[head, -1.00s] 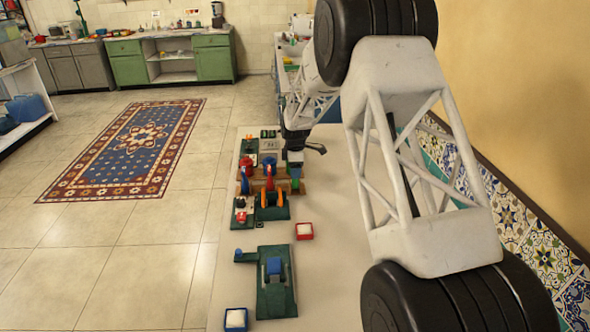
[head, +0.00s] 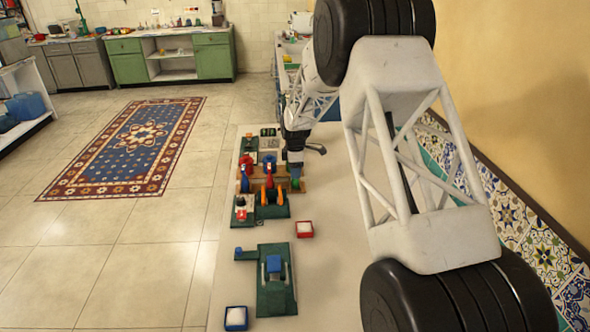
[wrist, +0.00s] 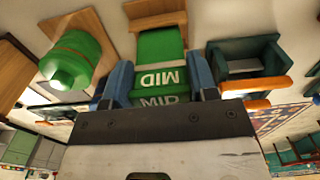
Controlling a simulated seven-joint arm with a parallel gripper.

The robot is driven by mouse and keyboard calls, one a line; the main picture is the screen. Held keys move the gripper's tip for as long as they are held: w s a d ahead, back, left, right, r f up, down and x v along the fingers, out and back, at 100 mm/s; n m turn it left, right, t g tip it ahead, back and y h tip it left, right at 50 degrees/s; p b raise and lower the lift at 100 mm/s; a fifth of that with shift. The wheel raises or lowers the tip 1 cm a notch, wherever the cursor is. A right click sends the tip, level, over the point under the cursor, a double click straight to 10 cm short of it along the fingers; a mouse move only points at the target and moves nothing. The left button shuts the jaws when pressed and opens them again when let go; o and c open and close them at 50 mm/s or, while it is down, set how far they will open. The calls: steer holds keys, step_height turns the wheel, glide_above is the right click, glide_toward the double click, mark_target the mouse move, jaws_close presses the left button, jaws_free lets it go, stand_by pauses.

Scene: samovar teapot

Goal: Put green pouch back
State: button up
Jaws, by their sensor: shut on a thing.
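My gripper shows its two blue fingers in the wrist view (wrist: 162,82), closed on the sides of a green thing lettered MID, which I take to be the green pouch (wrist: 158,50).
A rounded green thing (wrist: 75,60) sits by a wooden board at the left of the wrist view. A dark green box (wrist: 245,58) and an orange lever (wrist: 255,85) are close on the right. A red tray (head: 305,230) stands nearer; bare white table lies beside it.

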steer(key=o, duration=1.1)
steer(key=shift+r, duration=3.9)
